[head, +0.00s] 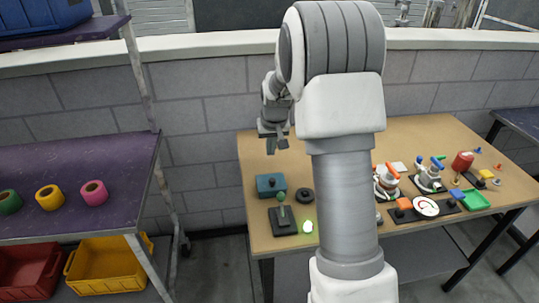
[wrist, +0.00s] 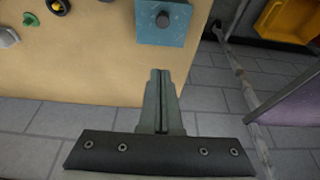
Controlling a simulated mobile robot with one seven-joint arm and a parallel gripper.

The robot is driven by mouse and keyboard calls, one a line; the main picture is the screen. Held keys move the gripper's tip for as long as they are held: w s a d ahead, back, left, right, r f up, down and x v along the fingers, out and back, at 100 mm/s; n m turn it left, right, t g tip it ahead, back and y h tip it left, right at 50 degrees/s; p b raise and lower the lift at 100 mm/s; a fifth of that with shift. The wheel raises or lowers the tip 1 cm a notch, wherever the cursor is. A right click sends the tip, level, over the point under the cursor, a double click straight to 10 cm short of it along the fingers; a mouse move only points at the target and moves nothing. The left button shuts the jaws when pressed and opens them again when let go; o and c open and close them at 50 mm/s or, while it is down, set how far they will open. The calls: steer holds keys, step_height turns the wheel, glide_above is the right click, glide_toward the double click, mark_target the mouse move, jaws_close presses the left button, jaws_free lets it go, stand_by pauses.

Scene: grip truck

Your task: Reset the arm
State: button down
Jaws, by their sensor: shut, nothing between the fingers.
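My gripper (head: 277,145) hangs above the back left part of the wooden table (head: 262,222) in the head view, pointing down. In the wrist view my gripper (wrist: 160,75) has its two fingers pressed together with nothing between them. My arm is bent, and its pale upper links hide part of the table's middle. The gripper is apart from the blue box (head: 271,184), which sits on the table in front of it and also shows in the wrist view (wrist: 163,22).
Several small parts and a green tray (head: 473,200) fill the table's right. A purple shelf (head: 70,165) with tape rolls stands left. Grey wall behind.

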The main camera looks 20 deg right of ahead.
steer(key=s+a+r+n+p, duration=0.1)
steer(key=s+a+r, duration=0.3)
steer(key=s+r, duration=0.35)
steer(key=s+a+r+p, duration=0.1)
steer(key=s+a+r, duration=0.2)
steer(key=s+r, duration=0.5)
steer(key=s+a+r+p, duration=0.1)
steer(key=s+a+r, duration=0.1)
steer(key=s, duration=0.7)
steer(key=s+a+r+n+t+p, duration=0.1)
steer(key=s+a+r, duration=0.1)
steer(key=s, duration=0.6)
steer(key=shift+s+a+t+y, duration=0.3)
steer(key=shift+s+a+y, duration=0.05)
steer(key=shift+a+y, duration=0.1)
steer(key=shift+d, duration=0.15)
